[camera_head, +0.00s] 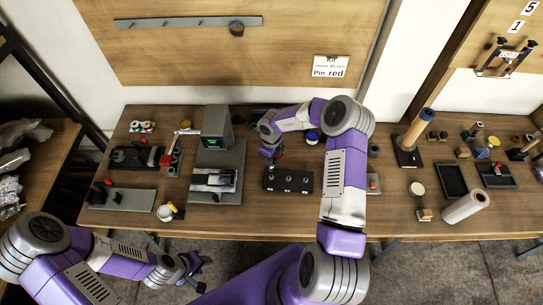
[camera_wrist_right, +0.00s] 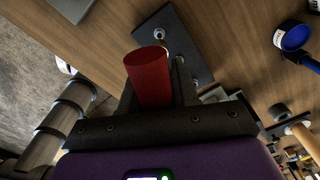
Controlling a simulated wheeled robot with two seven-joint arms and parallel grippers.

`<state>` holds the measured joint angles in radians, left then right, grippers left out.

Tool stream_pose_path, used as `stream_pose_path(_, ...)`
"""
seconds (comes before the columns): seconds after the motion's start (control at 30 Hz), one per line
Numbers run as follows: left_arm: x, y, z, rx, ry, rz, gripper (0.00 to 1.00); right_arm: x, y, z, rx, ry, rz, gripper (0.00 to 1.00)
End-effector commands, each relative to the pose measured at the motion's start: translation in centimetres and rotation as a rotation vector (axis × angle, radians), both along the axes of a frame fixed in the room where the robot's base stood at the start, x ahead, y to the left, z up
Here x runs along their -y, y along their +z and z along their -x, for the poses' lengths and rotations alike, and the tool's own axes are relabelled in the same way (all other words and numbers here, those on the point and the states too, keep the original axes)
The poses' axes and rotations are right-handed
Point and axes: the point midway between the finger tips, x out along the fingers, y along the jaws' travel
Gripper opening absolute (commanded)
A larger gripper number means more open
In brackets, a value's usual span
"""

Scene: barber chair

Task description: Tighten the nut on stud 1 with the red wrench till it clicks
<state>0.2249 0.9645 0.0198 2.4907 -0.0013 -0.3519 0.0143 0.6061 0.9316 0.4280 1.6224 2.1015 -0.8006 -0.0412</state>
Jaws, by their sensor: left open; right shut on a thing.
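The dark plate with a row of studs (camera_head: 288,180) lies flat on the bench near the middle in the head view. Part of it (camera_wrist_right: 188,50) shows in the right wrist view, with a metal stud or nut (camera_wrist_right: 158,34) close to the red wrench. Stud numbers cannot be read. My right gripper (camera_head: 271,154) is shut on the red wrench, whose red handle (camera_wrist_right: 149,76) shows in the right wrist view. It is just behind the plate's left end. The wrench's working end is hidden. My left gripper (camera_head: 190,270) is open and empty, in front of the bench's edge.
A grey press-like device (camera_head: 214,125) stands left of the plate. A mallet-like tool (camera_wrist_right: 284,118) is at right there. A white roll (camera_head: 465,207) lies further right.

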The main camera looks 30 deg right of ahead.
Motion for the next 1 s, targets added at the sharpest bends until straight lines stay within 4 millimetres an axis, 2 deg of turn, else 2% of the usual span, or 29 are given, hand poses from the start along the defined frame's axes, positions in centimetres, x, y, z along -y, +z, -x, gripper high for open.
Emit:
stream_pose_path(0.77,0.0,-1.9,0.0,0.000,0.000,0.000,0.43,0.0,-5.5,0.0,0.000,0.000,0.000,0.00)
stream_pose_path(1.0,0.0,-1.7,0.0,0.000,0.000,0.000,0.43,0.0,-5.3,-0.1,0.001,0.000,0.000,0.00)
